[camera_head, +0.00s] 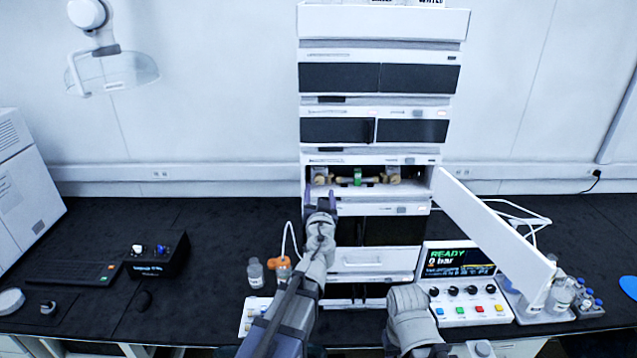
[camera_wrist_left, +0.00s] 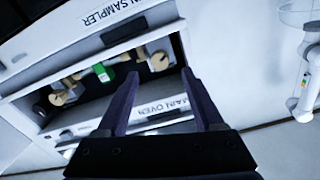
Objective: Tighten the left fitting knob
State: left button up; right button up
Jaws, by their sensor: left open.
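The left fitting knob (camera_head: 321,179) is a small tan knob at the left end of a horizontal column in the open oven bay. A matching right fitting knob (camera_head: 393,178) is at the other end, with a green clip (camera_head: 358,177) between them. My left gripper (camera_head: 320,193) is open and empty, just below and in front of the left knob. The left wrist view looks upside down; there the left knob (camera_wrist_left: 158,61) lies beyond the gap between the dark fingers (camera_wrist_left: 160,78), apart from them. My right arm shows low in the head view; its fingers do not show.
The bay's white door (camera_head: 490,230) stands open on the right. A control box (camera_head: 465,285) reading READY, 0 bar sits below it. Small bottles (camera_head: 254,273) stand left of the stack. The black bench is mostly clear farther left, around a dark box (camera_head: 157,255).

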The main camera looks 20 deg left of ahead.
aim_at(319, 181)
pick_arm(q)
jog(key=x, duration=0.6)
jog(key=shift+w+f, duration=0.1)
jog(key=shift+w, duration=0.05)
grip_shut()
dwell(0.4)
